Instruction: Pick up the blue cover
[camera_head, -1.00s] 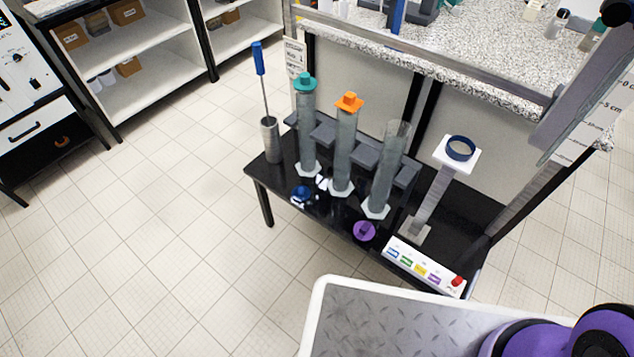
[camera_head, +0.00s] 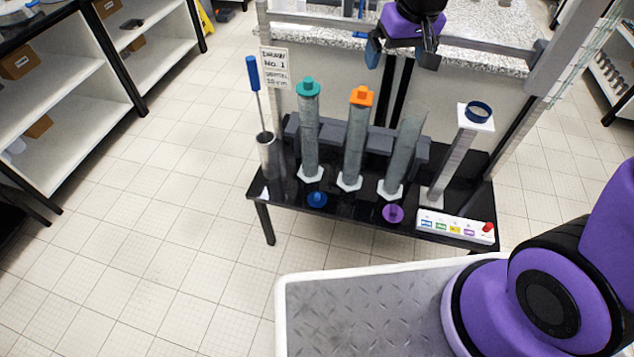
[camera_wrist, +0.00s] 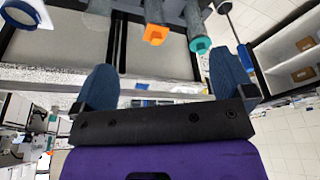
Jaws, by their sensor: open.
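My gripper (camera_head: 402,55) is open and empty, high above and behind the cylinders, far from the blue cover. In the wrist view its two blue fingers (camera_wrist: 164,70) are spread with nothing between them.
Cylinders stand behind the cover, one with an orange cap (camera_head: 361,96). A blue ring (camera_head: 478,112) tops a post, above a button panel (camera_head: 455,227). A blue-handled rod (camera_head: 253,75) stands left. Floor in front is clear.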

